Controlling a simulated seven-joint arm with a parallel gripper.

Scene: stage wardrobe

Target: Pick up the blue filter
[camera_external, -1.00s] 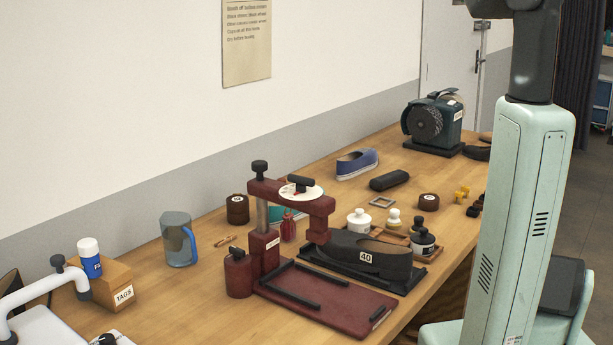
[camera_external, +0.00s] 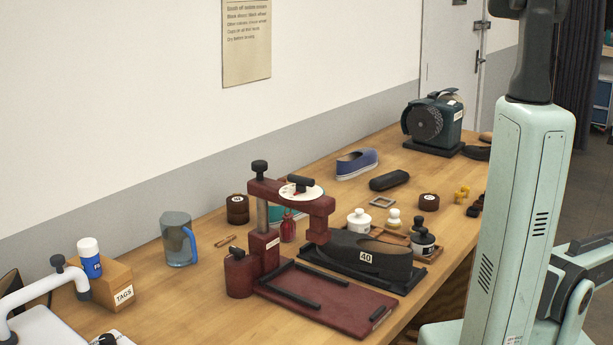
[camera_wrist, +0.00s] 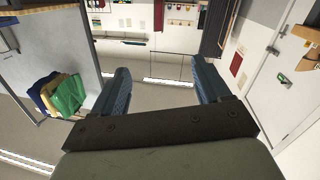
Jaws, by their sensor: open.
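A clear blue-grey jug with a blue handle (camera_external: 178,240) stands upright on the wooden table, left of the dark red press. It is the likeliest blue filter, but I see no label on it to confirm this. My gripper does not show in the external view.
The dark red press (camera_external: 290,240) and black shoe (camera_external: 365,255) stand right of the jug. The tags box (camera_external: 104,284) and a white pipe (camera_external: 30,290) are at the left. A blue shoe (camera_external: 356,163) and grinder (camera_external: 434,122) are at the back. Bare table lies around the jug.

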